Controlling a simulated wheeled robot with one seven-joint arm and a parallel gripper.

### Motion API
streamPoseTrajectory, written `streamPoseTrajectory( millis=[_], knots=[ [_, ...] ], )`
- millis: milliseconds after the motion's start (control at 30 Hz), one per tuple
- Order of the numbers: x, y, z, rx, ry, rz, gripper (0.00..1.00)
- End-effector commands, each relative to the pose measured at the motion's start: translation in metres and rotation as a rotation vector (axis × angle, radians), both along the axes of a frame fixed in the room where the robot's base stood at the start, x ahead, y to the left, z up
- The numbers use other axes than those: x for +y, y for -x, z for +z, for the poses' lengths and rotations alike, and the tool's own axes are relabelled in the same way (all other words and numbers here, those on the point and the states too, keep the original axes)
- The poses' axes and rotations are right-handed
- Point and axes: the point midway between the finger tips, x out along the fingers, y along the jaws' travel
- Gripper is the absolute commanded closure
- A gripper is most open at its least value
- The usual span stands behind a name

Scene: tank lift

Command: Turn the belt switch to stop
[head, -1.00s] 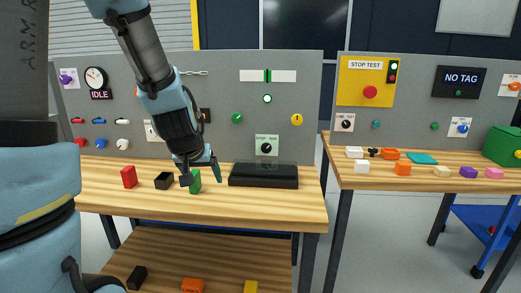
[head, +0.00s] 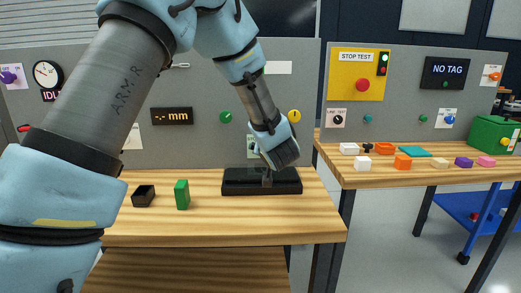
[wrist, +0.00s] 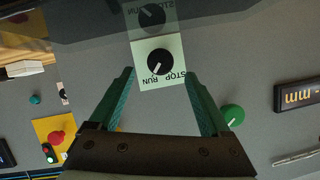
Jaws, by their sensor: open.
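The belt switch (wrist: 159,62) is a round black knob on a pale green plate marked STOP and RUN, upside down in the wrist view. Its white mark appears to point toward RUN. In the head view the switch plate (head: 251,146) is mostly hidden behind my arm's end. My gripper (wrist: 160,78) is open and empty, with green fingers on either side of the plate's lower part in the wrist view. The fingers look apart from the knob. In the head view my wrist is in front of the panel, above the black belt unit (head: 240,182); the fingertips are hard to make out.
A green block (head: 182,195) and a black open box (head: 143,196) stand on the bench. A second bench at right holds several coloured pieces.

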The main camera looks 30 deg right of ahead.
Motion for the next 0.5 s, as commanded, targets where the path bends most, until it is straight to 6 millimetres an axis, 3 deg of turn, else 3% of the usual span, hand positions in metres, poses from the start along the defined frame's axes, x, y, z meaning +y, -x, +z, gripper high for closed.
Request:
streamPoseTrajectory(
  millis=[200,500],
  knots=[
    [-0.01,-0.032,-0.013,0.001,0.0,0.001,0.19],
    [-0.015,-0.045,-0.019,0.0,0.0,-0.001,0.19]
  ],
)
